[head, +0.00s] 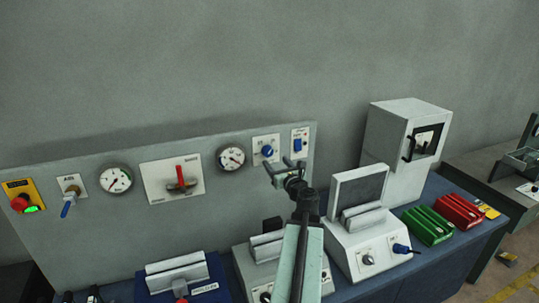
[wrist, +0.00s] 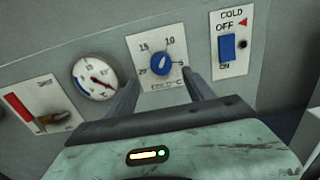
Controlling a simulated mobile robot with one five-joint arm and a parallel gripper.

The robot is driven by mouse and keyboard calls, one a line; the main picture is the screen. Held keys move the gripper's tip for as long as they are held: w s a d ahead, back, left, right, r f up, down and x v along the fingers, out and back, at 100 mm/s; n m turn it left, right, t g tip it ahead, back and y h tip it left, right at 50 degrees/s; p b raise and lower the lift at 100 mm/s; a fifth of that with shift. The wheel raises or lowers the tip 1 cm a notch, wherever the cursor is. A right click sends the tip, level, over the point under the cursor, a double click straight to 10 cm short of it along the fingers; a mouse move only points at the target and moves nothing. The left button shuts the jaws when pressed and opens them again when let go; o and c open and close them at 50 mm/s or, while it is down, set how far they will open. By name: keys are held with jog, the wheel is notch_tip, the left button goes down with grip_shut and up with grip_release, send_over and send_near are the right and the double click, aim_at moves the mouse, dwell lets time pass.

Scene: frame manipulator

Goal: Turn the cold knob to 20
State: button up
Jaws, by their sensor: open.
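The cold knob (head: 267,151) is a round blue knob on a white plate on the grey panel. In the wrist view the knob (wrist: 161,64) has the numbers 5, 10, 15 and 20 around it, with 20 at its left. Its exact setting is too small to tell. My gripper (head: 285,166) is open and empty, just right of and below the knob in the head view. In the wrist view the gripper's (wrist: 162,79) two fingers point up at the plate, one to each side below the knob. I cannot tell whether they touch the panel.
A blue rocker switch (wrist: 227,47) marked COLD, OFF and ON sits right of the knob. A round gauge (wrist: 95,77) is left of it, then a red lever (head: 181,176). Below, machines (head: 368,235) and red and green blocks (head: 459,211) crowd the blue bench.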

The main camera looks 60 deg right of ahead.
aim_at(269, 153)
jog(key=x, duration=0.7)
jog(key=shift+w+d, duration=0.15)
jog(key=shift+d, duration=0.1)
grip_shut()
